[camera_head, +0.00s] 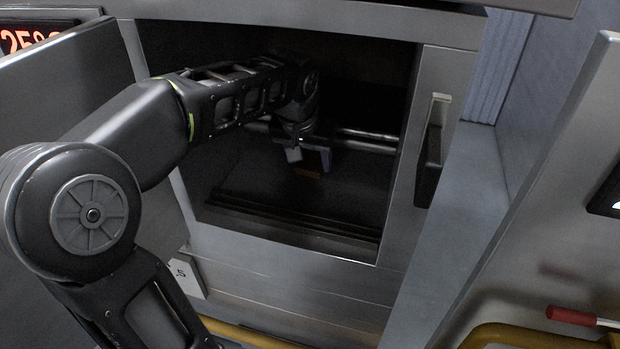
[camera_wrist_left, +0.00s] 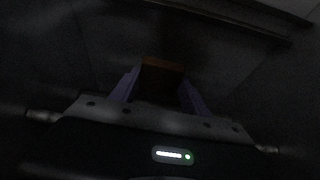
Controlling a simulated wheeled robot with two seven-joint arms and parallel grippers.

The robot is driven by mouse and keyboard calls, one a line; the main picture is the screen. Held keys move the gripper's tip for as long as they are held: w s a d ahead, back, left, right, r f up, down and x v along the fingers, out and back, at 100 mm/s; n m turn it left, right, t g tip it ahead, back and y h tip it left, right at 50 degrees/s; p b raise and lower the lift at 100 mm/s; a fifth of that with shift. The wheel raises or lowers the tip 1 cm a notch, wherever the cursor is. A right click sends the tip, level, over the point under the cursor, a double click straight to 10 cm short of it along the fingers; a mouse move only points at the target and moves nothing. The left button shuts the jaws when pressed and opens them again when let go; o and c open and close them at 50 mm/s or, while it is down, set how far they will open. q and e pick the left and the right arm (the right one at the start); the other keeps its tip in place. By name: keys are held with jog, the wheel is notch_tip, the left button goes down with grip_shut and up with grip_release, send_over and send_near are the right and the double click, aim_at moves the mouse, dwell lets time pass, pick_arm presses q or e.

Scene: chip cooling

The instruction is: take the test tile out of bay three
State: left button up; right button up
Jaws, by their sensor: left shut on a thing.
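My left arm reaches through the open front of a dark bay (camera_head: 285,225) in a metal cabinet. My left gripper (camera_head: 308,160) is inside the bay, shut on a small dark brown tile (camera_head: 309,171). In the left wrist view the brown tile (camera_wrist_left: 162,68) shows between the two pale purplish fingers of the left gripper (camera_wrist_left: 160,88). The tile's lower part is hidden by the gripper. The bay is dim, so I cannot tell whether the tile touches the floor. My right gripper is not in view.
Metal rails (camera_head: 365,140) cross the back of the bay, and dark ridges run along its front floor. An open door panel (camera_head: 60,85) stands at the left. A frame with a handle (camera_head: 432,150) borders the right. A red-handled tool (camera_head: 572,316) is at lower right.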

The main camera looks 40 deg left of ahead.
pick_arm(q)
jog(key=shift+r, duration=1.05)
jog(key=shift+f, duration=0.1)
